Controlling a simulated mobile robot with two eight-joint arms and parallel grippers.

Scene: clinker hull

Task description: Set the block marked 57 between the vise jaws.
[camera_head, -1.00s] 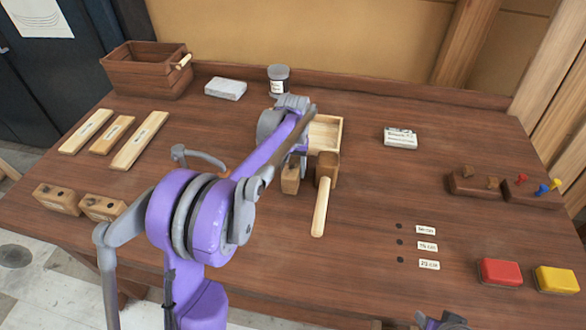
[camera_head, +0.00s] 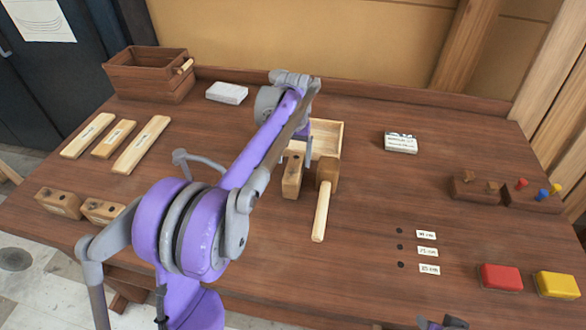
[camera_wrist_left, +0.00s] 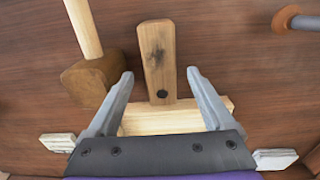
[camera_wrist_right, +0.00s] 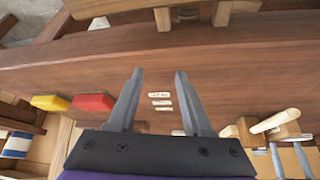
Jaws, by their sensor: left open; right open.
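A wooden block (camera_head: 292,176) stands left of the mallet in the head view. It has a dark stain and a hole in the left wrist view (camera_wrist_left: 158,50); I can read no number on it. My left gripper (camera_wrist_left: 160,74) is open, its fingers apart on either side of the block's near end in that view; I cannot tell their height above it. Two holed wooden blocks (camera_head: 58,203) (camera_head: 103,211) lie at the left front. I cannot clearly identify the vise jaws. My right gripper (camera_wrist_right: 160,72) is open and empty near the front edge.
A mallet (camera_head: 321,208) lies close beside the block, with a light wooden tray (camera_head: 327,135) behind. A grey lever (camera_head: 200,160) is to the left. Labelled planks (camera_head: 140,145) and a wooden crate (camera_head: 148,80) are further left. Red (camera_head: 501,277) and yellow (camera_head: 556,285) boxes sit front right.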

